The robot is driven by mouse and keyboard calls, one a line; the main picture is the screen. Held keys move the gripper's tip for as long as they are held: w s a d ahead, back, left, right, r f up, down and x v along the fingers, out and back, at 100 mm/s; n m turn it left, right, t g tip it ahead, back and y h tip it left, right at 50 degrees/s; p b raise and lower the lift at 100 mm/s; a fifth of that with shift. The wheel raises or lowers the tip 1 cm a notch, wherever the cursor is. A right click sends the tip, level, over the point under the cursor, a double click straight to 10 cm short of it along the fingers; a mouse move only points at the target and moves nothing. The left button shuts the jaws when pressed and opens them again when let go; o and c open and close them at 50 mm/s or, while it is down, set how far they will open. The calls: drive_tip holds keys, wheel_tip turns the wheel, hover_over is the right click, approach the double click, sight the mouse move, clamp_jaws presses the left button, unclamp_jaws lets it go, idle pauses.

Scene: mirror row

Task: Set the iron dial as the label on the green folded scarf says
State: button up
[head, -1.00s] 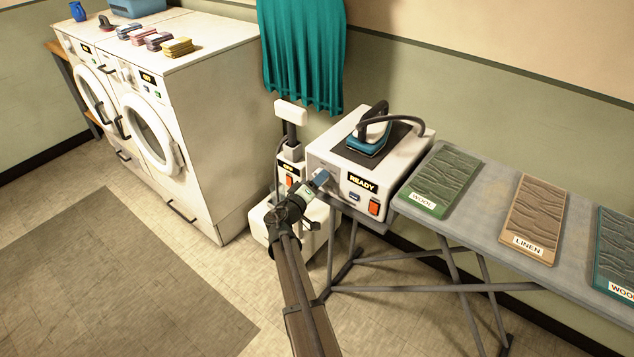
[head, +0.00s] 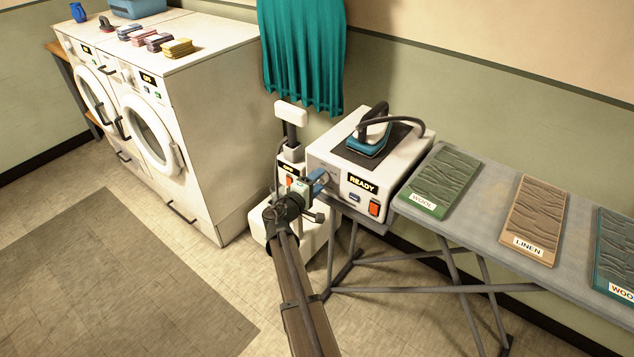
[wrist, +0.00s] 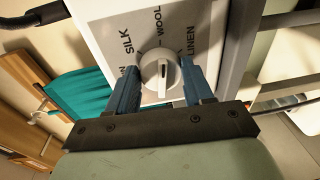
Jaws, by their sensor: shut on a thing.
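The green folded scarf (head: 445,178) lies on the near left end of the ironing board, and its white label reads WOOL. The iron station (head: 325,155) is a white box with a READY display and an orange-red switch. The iron (head: 370,138) rests on its top. The round iron dial (wrist: 160,72) shows in the wrist view on a panel lettered SILK, WOOL and LINEN; another word is mostly hidden by a finger. My gripper (wrist: 161,78) is shut on the dial, one blue finger each side. In the head view my gripper (head: 318,182) hides the dial.
A tan scarf (head: 535,220) labelled LINEN and a teal scarf (head: 615,250) with a cut-off label lie further right on the board (head: 490,205). A white unit with a post (head: 291,115) stands close behind my gripper. Washing machines (head: 150,110) stand left.

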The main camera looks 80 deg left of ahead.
idle(0.3)
drive_tip(key=o, duration=1)
drive_tip(key=v, duration=1.4)
drive_tip(key=shift+w, duration=0.15)
